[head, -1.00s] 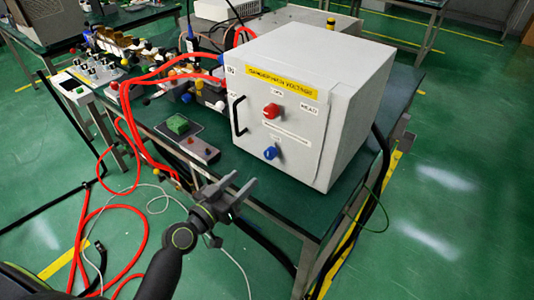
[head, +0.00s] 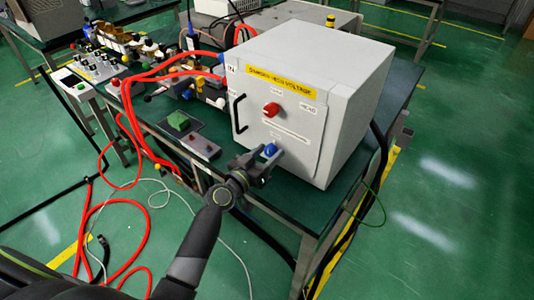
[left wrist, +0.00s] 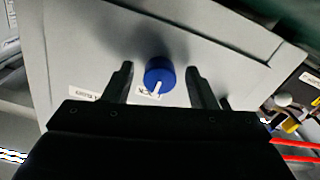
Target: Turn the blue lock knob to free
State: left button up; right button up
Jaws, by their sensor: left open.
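The blue lock knob (head: 270,150) is low on the front of the light grey cabinet (head: 313,75). In the left wrist view the blue knob (left wrist: 160,76) has a white pointer mark that points down in the picture. My left gripper (head: 262,158) is open in front of the knob. In the wrist view its two fingers (left wrist: 160,84) stand one on each side of the knob, with gaps on both sides. Whether the fingertips reach past the knob's face I cannot tell. White labels beside the knob are partly hidden by the gripper. My right gripper is not in view.
A red knob (head: 271,109) sits above the blue one, under a yellow warning label (head: 281,80). A black handle (head: 238,113) is on the cabinet's left side. Red cables (head: 128,100) and a small control box (head: 199,146) lie to the left. Floor in front is open.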

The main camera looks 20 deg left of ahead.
pick_arm(q)
jog(key=c, duration=1)
jog(key=shift+n, duration=0.4)
jog(key=n, duration=0.2)
jog(key=shift+n, duration=0.4)
jog(key=n, duration=0.4)
jog(key=shift+n, duration=0.3)
jog(key=n+p, duration=0.1)
jog(key=n, duration=0.4)
jog(key=shift+n+p, duration=0.4)
jog(key=shift+n, duration=2)
